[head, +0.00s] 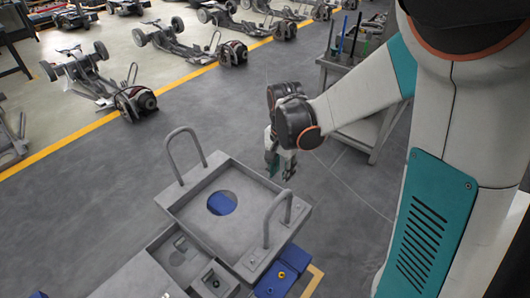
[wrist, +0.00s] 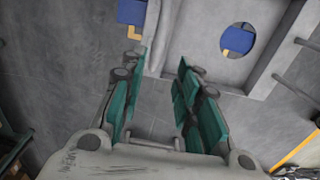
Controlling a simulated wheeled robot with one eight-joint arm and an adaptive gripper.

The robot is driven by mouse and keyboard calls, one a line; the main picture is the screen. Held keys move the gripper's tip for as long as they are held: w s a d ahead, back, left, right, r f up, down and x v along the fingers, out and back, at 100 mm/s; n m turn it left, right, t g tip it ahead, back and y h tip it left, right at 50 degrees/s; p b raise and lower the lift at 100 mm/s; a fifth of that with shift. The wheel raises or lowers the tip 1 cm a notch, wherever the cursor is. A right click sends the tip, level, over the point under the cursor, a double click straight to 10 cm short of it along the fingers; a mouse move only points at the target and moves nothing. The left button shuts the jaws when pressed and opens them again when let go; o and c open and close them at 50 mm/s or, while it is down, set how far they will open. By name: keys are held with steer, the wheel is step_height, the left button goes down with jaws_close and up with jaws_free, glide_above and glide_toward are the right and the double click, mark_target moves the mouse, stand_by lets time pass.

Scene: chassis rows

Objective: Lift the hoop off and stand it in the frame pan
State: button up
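The frame pan (head: 232,184) is a grey square tray with a low rim and a round hole; it also shows in the wrist view (wrist: 205,45). Two grey U-shaped hoops stand at its opposite sides in the head view, one at the left (head: 184,156) and one at the right (head: 279,217). I cannot tell which one the task means. My gripper (head: 280,167) hangs beyond the pan's far right corner, apart from both hoops. In the wrist view its teal fingers (wrist: 158,95) are spread with nothing between them.
A grey compartment bench (head: 135,278) adjoins the pan at the lower left. Blue bins (head: 275,282) sit below the right hoop. A grey tool stand (head: 350,62) is behind my arm. Chassis rows (head: 95,82) lie beyond the yellow line. Floor between is clear.

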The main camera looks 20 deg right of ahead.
mark_target(279, 197)
steer(key=shift+f+b, duration=4.8)
steer(key=shift+f, duration=1.6)
steer(key=shift+c, duration=0.2)
steer(key=shift+s, duration=0.1)
jaws_close()
steer(key=shift+r, duration=0.1)
steer(key=shift+r+p, duration=2.05)
steer(key=shift+r, duration=0.8)
